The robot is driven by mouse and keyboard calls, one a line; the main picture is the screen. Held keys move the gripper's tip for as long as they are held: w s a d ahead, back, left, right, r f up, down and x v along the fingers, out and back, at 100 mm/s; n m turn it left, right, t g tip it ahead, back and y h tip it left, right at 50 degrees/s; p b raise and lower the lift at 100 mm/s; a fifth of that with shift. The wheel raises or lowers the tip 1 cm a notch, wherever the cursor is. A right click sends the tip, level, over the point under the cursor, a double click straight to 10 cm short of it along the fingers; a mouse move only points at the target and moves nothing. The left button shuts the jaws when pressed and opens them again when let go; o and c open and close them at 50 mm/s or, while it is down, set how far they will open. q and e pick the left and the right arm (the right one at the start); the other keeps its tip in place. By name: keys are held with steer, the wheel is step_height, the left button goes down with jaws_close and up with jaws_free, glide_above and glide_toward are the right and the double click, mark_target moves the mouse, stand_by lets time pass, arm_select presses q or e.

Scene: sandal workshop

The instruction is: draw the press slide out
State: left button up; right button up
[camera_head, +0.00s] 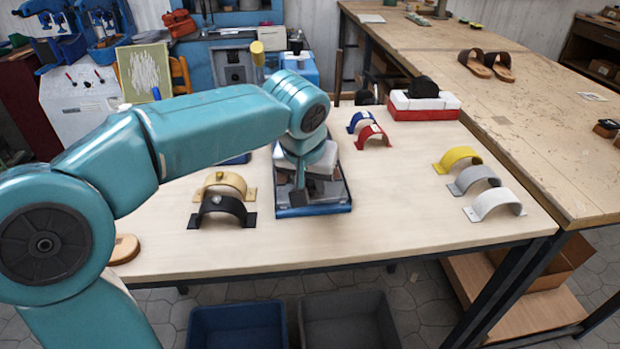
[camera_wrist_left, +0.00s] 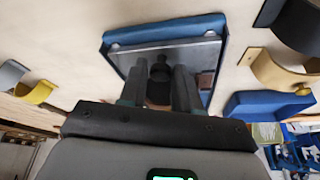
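The press slide shows as a blue-edged tray with a grey plate (camera_head: 318,208) near the middle of the bench. In the left wrist view its blue edge (camera_wrist_left: 165,28) runs across the top and its grey plate lies below. A dark knobbed post (camera_wrist_left: 160,72) stands over the plate. My left gripper (camera_head: 299,200) points down over the tray and hides part of it. In the left wrist view the gripper's fingers (camera_wrist_left: 158,90) are apart, on either side of the post, with no clear contact. My right gripper is not in view.
Tan (camera_head: 226,180) and black (camera_head: 222,209) straps stand left of the tray. Blue and red straps (camera_head: 372,134) stand behind it. Yellow, grey and white straps (camera_head: 494,202) stand right. Bench is clear in front. Blue (camera_head: 237,325) and grey (camera_head: 345,320) bins stand below.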

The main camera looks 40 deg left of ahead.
arm_select(q)
steer(key=shift+o, duration=1.2)
steer(key=p+v, duration=0.3)
steer(key=v, duration=1.3)
steer(key=shift+s+d, duration=0.1)
steer(key=shift+d, duration=0.05)
